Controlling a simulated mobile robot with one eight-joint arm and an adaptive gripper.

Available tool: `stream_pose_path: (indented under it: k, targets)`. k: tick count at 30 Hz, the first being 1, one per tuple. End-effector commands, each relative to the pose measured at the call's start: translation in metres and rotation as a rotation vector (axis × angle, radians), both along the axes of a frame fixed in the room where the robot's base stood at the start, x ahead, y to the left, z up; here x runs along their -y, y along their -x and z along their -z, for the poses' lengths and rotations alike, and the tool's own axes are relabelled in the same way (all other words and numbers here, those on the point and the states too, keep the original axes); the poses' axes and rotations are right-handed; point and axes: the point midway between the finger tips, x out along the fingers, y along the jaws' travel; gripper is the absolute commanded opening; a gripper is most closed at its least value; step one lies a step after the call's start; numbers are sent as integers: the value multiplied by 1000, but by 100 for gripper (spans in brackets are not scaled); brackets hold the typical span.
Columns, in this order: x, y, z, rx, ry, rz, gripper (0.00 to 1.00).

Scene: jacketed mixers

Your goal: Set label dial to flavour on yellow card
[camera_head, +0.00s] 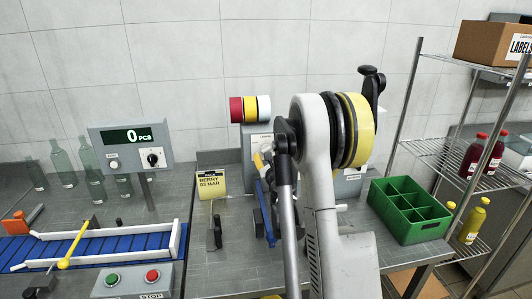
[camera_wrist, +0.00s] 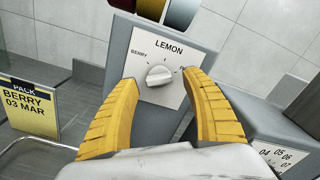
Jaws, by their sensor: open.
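The yellow card (camera_head: 212,182) stands left of the labeller and reads BERRY 03 MAR; in the wrist view the card (camera_wrist: 31,108) also shows the heading PACK. The label dial (camera_wrist: 159,76) is a round light knob on a white plate on the labeller's grey front. BERRY is printed at its upper left, LEMON at the top, and a partly hidden word beginning with P at the right. I cannot tell for sure which mark the knob points to. My gripper (camera_wrist: 160,82) is open, its yellow fingers on either side of the dial in the picture; contact is not visible.
Red, yellow and white label rolls (camera_head: 250,109) sit on top of the labeller. A second dial sits low at right in the wrist view (camera_wrist: 275,155). A green divided crate (camera_head: 410,208) stands right of my arm. A blue conveyor (camera_head: 95,250) and counter display (camera_head: 130,145) stand left.

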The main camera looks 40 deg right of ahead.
Motion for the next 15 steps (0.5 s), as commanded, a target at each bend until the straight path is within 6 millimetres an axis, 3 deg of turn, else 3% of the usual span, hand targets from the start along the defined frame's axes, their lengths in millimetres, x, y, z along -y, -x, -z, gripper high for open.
stream_pose_path:
  k: [6, 14, 15]
  targets:
    - [10, -17, 0, -1, 1, 0, 56]
    - [11, -18, 0, -1, 1, 0, 56]
    - [11, -18, 0, -1, 1, -1, 51]
